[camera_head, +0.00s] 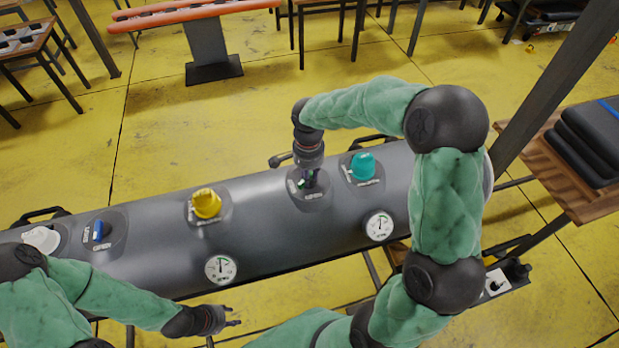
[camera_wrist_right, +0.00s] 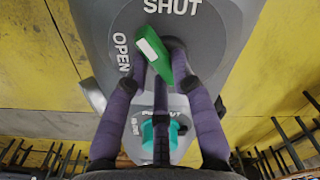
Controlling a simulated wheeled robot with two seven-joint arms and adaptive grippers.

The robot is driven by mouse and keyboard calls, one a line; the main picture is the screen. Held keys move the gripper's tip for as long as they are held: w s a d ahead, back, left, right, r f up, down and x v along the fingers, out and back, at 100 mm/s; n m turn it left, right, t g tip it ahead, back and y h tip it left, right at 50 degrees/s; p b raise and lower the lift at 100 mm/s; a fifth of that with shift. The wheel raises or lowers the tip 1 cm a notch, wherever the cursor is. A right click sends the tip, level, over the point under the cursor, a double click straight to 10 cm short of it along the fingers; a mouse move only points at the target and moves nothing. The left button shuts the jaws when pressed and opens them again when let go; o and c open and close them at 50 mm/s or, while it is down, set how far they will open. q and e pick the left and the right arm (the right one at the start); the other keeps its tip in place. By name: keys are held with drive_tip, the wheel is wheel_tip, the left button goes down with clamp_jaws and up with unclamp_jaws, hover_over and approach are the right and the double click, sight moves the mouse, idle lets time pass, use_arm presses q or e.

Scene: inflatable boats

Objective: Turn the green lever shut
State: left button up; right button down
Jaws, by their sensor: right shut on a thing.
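The green lever (camera_wrist_right: 153,52) shows in the right wrist view between the fingers of my right gripper (camera_wrist_right: 178,55), on a round grey plate marked OPEN and SHUT. The lever is tilted, its white-marked end at the upper left, between the two words. In the head view my right gripper (camera_head: 308,178) reaches down onto this plate on the grey tube (camera_head: 270,235) and mostly hides the lever. The right gripper is shut on the lever. My left gripper (camera_head: 232,316) hangs empty in front of the tube, its fingers apart.
On the same tube are a blue lever (camera_head: 98,231), a yellow knob (camera_head: 206,204), a teal knob (camera_head: 363,166) and two white gauges (camera_head: 220,268) (camera_head: 380,226). A dark post (camera_head: 560,80) and a wooden table (camera_head: 560,160) stand at the right. Yellow floor lies behind.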

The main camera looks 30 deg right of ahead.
drive_tip(key=m+b, duration=0.1)
drive_tip(key=m, duration=0.2)
drive_tip(key=shift+w+a+m, duration=0.1)
drive_tip(key=shift+a+m, duration=0.05)
drive_tip(key=shift+m, duration=0.25)
drive_tip(key=shift+w+m+b, duration=0.1)
drive_tip(key=shift+m+b, duration=0.4)
drive_tip(key=shift+m, duration=1.1)
drive_tip(key=c, duration=1)
unclamp_jaws()
drive_tip(key=shift+c, duration=0.2)
drive_tip(key=shift+r, duration=0.15)
wheel_tip(320, 180, up, 12)
